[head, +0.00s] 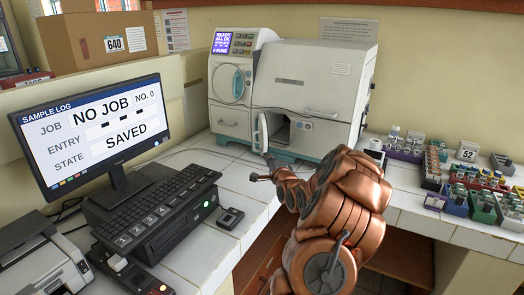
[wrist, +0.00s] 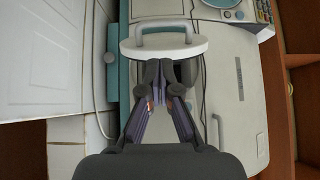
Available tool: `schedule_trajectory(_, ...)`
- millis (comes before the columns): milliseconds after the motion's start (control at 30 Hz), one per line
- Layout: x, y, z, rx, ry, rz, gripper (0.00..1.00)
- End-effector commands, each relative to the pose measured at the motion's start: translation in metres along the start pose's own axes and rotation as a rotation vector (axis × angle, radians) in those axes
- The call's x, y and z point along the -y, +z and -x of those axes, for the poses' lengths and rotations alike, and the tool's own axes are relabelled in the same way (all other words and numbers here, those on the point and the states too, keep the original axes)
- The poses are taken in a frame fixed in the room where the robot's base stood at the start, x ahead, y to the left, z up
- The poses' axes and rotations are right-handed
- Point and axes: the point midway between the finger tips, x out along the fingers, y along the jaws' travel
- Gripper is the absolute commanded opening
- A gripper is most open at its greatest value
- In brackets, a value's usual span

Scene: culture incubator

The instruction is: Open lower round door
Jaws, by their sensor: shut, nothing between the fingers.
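The incubator (head: 305,95) stands on the tiled bench against the wall. Its lower door (head: 262,132) is swung out from the front, seen nearly edge-on, with a dark opening (head: 302,132) to its right. In the wrist view the white lower door (wrist: 190,50) with its loop handle (wrist: 165,28) lies just beyond the fingertips. My gripper (wrist: 164,68) is shut and empty, its tips close to the door's rim; whether they touch it I cannot tell. In the head view my gripper (head: 262,172) is low in front of the door, partly hidden by my arm.
An upper round door (head: 231,85) with a teal handle is shut on the incubator's left part. Racks of vials (head: 470,185) stand on the bench at right. A monitor (head: 95,125), keyboard (head: 155,205) and small black device (head: 230,218) are at left.

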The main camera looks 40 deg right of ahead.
Motion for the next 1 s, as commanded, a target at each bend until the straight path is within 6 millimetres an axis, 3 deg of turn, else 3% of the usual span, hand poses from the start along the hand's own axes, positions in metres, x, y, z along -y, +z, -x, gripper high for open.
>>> schedule_trajectory(700,0.002,0.001,-0.078,0.002,0.0,0.005,0.0)
schedule_trajectory(1000,-0.001,0.001,-0.095,0.0,0.002,0.002,0.0)
